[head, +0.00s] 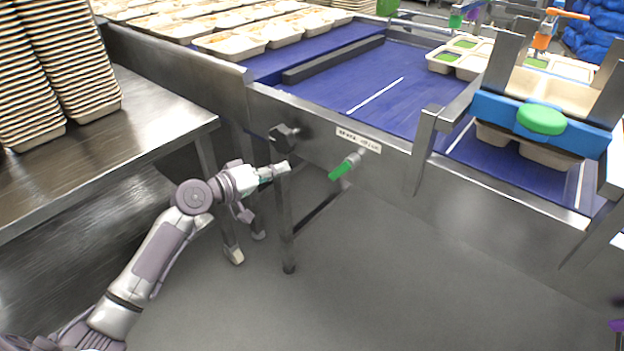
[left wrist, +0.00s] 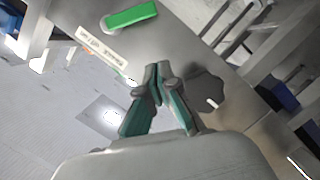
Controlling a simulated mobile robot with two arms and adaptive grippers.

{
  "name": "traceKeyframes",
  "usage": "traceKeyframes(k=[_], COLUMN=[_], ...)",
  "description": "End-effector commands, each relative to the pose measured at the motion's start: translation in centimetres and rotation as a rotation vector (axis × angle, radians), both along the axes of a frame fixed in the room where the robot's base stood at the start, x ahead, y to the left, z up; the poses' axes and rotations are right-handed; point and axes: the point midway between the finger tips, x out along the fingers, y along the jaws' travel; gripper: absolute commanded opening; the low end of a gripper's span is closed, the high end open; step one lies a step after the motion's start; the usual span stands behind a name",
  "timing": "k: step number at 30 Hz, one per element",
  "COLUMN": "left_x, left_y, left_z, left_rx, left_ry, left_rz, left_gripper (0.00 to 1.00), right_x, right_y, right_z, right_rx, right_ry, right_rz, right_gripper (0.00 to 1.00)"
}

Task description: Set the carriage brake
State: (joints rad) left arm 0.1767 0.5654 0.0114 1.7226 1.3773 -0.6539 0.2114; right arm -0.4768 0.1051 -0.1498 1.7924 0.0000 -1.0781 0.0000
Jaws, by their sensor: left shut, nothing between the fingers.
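The brake lever has a green handle (head: 345,168) on a metal pivot, on the side of the steel conveyor frame below a white label (head: 358,140). The label seems to start with "BRAKE". In the left wrist view the green handle (left wrist: 132,15) is at the top, above the label (left wrist: 102,46). My left gripper (head: 284,168) is shut and empty, left of the handle and apart from it. Its closed fingers (left wrist: 158,74) also show in the left wrist view. My right gripper is not in view.
A dark knob (head: 285,137) sticks out of the frame near my left gripper. A blue crossbar (head: 500,108) with a green knob (head: 541,118) spans trays on the blue belt (head: 375,82). A steel table (head: 150,115) with stacked trays (head: 75,60) stands left. The floor below is clear.

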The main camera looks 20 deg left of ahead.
Motion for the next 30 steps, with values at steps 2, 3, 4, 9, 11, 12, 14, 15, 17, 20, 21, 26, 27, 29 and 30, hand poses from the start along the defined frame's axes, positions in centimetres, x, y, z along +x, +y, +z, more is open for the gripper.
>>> traceKeyframes(k=[2, 3, 4, 9, 11, 12, 14, 15, 17, 20, 21, 26, 27, 29, 30], left_x=[-0.2, -0.2, -0.2, -0.2, -0.2, -0.2, 0.0, 0.2, 0.6, 1.9, 2.6, 5.6, 6.3, 7.4, 8.0], left_y=[-0.3, -0.4, -0.5, -0.4, -0.4, -0.4, -0.5, -0.6, -0.9, -1.7, -2.1, -3.9, -4.4, -5.0, -5.5], left_z=[0.8, 1.1, 1.2, 1.3, 1.3, 1.3, 1.3, 1.2, 1.2, 1.0, 0.9, 0.4, 0.3, 0.0, -0.1], left_rx=[-0.012, -0.016, -0.018, -0.018, -0.018, -0.018, -0.018, -0.018, -0.020, -0.020, -0.021, -0.022, -0.020, -0.021, -0.021], left_ry=[-0.016, -0.019, -0.021, -0.020, -0.020, -0.020, -0.020, -0.021, -0.021, -0.021, -0.021, -0.021, -0.022, -0.021, -0.020], left_rz=[-0.017, -0.021, -0.023, -0.021, -0.021, -0.021, -0.021, -0.020, -0.020, -0.021, -0.020, -0.019, -0.020, -0.020, -0.020], left_gripper=[0.00, 0.00, 0.00, 0.00, 0.00, 0.00, 0.00, 0.00, 0.00, 0.00, 0.00, 0.00, 0.00, 0.00, 0.00], right_x=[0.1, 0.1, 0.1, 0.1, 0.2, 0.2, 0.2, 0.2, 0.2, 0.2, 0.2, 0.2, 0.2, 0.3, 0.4], right_y=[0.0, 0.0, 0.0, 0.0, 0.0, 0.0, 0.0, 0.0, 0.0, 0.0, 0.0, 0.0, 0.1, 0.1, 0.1], right_z=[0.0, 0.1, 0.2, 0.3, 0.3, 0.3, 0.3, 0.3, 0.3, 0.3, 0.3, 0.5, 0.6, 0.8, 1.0], right_rx=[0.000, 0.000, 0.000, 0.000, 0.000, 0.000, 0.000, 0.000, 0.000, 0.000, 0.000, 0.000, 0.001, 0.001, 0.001], right_ry=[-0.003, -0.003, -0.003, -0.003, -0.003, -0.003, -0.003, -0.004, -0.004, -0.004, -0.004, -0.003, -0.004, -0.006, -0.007], right_rz=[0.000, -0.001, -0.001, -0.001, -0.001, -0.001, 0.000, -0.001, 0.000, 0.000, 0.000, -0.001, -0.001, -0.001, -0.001], right_gripper=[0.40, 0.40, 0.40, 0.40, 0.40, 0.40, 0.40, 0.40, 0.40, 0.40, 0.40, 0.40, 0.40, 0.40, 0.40])
